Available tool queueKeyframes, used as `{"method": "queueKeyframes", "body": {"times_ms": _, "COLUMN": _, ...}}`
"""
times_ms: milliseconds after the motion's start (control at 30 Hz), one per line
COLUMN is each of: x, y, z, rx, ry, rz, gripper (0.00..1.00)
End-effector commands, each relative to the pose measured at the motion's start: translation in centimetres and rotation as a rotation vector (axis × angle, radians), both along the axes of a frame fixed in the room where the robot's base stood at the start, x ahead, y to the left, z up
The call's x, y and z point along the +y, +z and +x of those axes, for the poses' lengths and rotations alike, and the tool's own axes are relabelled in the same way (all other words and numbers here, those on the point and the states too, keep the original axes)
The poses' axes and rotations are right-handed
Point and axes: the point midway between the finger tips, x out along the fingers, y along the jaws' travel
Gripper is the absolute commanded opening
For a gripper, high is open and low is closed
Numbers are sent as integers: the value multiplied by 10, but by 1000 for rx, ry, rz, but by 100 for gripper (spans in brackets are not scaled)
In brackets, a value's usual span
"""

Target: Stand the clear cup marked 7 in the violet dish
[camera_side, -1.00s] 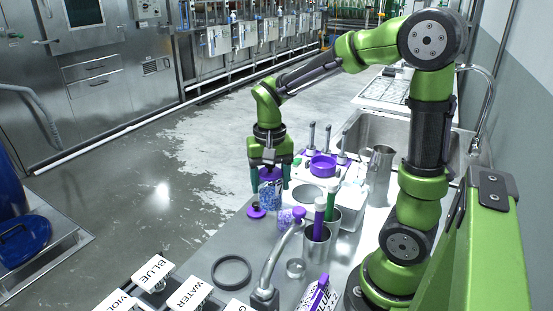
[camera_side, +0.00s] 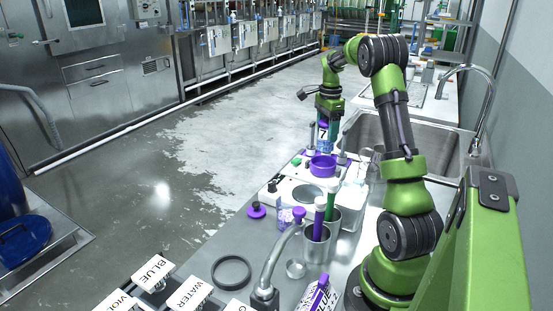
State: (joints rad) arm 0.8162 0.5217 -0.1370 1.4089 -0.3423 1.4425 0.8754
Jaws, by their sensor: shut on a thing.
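The clear cup marked 7 (camera_side: 323,141) is upright, with violet at its top and blue lower down. My gripper (camera_side: 326,131) is shut on it, with one teal finger at each side.
Slender upright posts (camera_side: 342,143) stand close beside the dish. A metal beaker (camera_side: 315,247) with violet and green tools, a curved metal spout (camera_side: 281,256) and a dark ring (camera_side: 231,272) are nearer. A violet lid (camera_side: 257,210) lies at the left edge. The sink (camera_side: 425,145) is behind.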

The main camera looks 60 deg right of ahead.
Motion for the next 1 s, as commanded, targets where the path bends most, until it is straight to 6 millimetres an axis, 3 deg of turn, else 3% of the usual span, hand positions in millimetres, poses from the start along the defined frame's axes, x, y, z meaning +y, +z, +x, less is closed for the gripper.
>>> {"method": "queueKeyframes", "body": {"times_ms": 100, "x": 1, "y": -20, "z": 0, "rx": 0, "ry": 1, "rz": 1, "gripper": 25}}
{"method": "queueKeyframes", "body": {"times_ms": 500, "x": 1, "y": -65, "z": 1, "rx": -1, "ry": 3, "rz": 0, "gripper": 25}}
{"method": "queueKeyframes", "body": {"times_ms": 900, "x": 1, "y": -70, "z": 1, "rx": -2, "ry": 4, "rz": -1, "gripper": 25}}
{"method": "queueKeyframes", "body": {"times_ms": 933, "x": 1, "y": -70, "z": 1, "rx": -1, "ry": 3, "rz": -1, "gripper": 66}}
{"method": "queueKeyframes", "body": {"times_ms": 1000, "x": 1, "y": -70, "z": 1, "rx": -1, "ry": 4, "rz": -1, "gripper": 77}}
